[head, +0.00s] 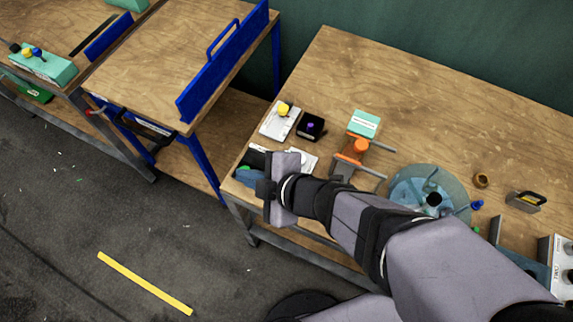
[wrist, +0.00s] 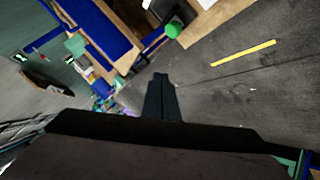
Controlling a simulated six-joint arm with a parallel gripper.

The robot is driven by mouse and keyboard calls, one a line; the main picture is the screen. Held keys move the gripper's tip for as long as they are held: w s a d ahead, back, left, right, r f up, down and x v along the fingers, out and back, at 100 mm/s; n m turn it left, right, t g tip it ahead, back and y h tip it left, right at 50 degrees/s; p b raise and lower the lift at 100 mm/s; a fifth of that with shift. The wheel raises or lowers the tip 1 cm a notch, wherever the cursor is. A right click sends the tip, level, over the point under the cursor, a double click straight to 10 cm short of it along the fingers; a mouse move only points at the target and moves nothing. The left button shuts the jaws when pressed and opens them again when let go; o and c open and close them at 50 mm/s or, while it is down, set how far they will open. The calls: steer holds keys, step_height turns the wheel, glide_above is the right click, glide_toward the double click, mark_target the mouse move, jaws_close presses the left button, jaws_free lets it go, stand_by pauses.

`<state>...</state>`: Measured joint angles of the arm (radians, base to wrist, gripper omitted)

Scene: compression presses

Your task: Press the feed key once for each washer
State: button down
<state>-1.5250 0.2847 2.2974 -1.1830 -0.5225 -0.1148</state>
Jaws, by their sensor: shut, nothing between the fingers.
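My gripper (head: 264,188) is at the near left corner of the right workbench in the head view, with its fingers shut and empty. In the wrist view the closed dark fingertips (wrist: 160,78) point out over the floor, with a green round knob (wrist: 173,29) beyond them. Candidate keys are a yellow button (head: 283,109) on a pale plate and a purple button (head: 310,126) on a black box. A blue housing with a green part (head: 246,173) is close beside my gripper. No label tells which is the feed key. I cannot make out any washers for certain.
An orange-topped press (head: 353,149) and a teal labelled box (head: 365,123) stand behind my arm. A round glassy turntable (head: 405,186) is partly hidden by the arm. A grey block (head: 525,201) stands at right. The back of the bench (head: 400,95) is clear.

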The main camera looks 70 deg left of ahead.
steer(key=w+a+r+m+t+y, duration=0.25)
steer(key=w+m+t, duration=0.2)
steer(key=m, duration=0.35)
steer(key=w+d+f+t+h, duration=0.1)
steer(key=w+d+f, duration=0.2)
steer(key=w, duration=0.1)
steer(key=shift+w+t+h, duration=0.2)
steer(key=shift+t+h, duration=0.15)
steer(key=shift+f, duration=0.1)
step_height(320, 180, down, 6)
steer(key=b, duration=0.7)
steer(key=shift+f, duration=0.15)
steer(key=shift+f+b, duration=0.9)
steer(key=shift+f, duration=0.2)
steer(key=shift+f, duration=0.25)
stand_by(1.0)
